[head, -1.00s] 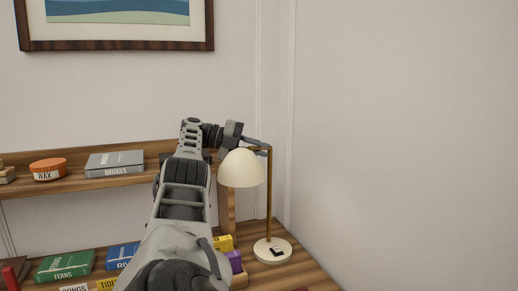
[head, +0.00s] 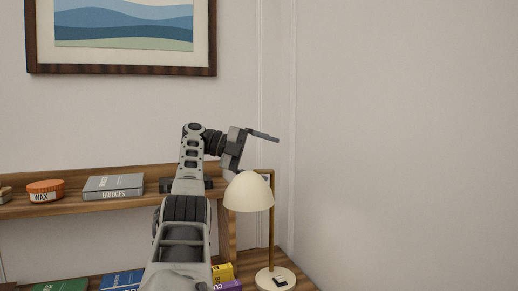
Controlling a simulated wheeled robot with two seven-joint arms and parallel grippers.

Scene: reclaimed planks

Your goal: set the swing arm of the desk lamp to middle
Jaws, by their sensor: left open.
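The desk lamp has a cream dome shade (head: 249,192), a thin brass post (head: 271,225) and a round cream base (head: 276,280) with a dark switch on it. A short brass swing arm (head: 266,171) runs from the post top toward the shade, which hangs left of the post. The shade hides part of the arm. My left gripper (head: 261,156) is open just above the shade and swing arm, its fingers pointing right. The upper finger is clear above the lamp; the lower one is partly hidden behind the shade. I cannot tell whether it touches the lamp. My right gripper is out of view.
A wooden shelf (head: 75,202) at left holds an orange wax tin (head: 45,190) and a grey book (head: 114,187). Several coloured books lie below on the desk. A framed picture (head: 122,66) hangs above. Bare wall closes off the right side.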

